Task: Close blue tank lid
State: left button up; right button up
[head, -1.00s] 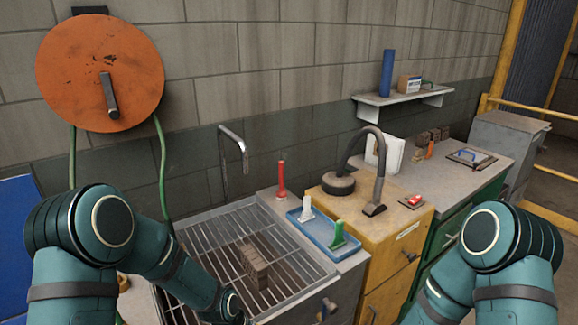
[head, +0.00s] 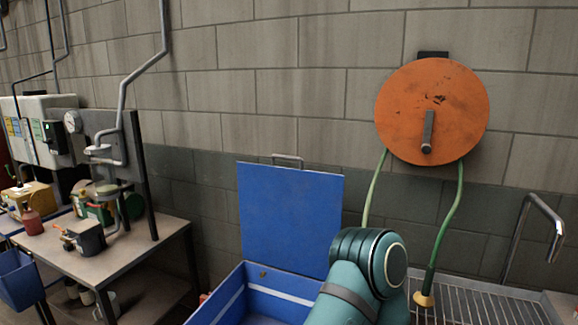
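The blue tank lid (head: 290,222) stands open and upright against the block wall, with a grey handle (head: 288,160) on its top edge. Below it is the open blue tank (head: 232,293), with a pale line along its inner walls. Its lower part is cut off by the picture edge. My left arm's teal link rises in front of the tank's right side and hides part of it. Neither gripper shows in this view.
An orange hose reel (head: 432,110) hangs on the wall, its green hose dropping to the metal grate sink (head: 480,302) at right. A workbench (head: 135,250) with pumps and pipes stands at left. The wall above the lid is clear.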

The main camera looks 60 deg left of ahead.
aim_at(291, 219)
jog(key=u, duration=1.85)
jog(key=i+j+u, duration=0.1)
jog(key=j, duration=0.2)
jog(key=i+j+u, duration=0.1)
jog(key=j, duration=0.25)
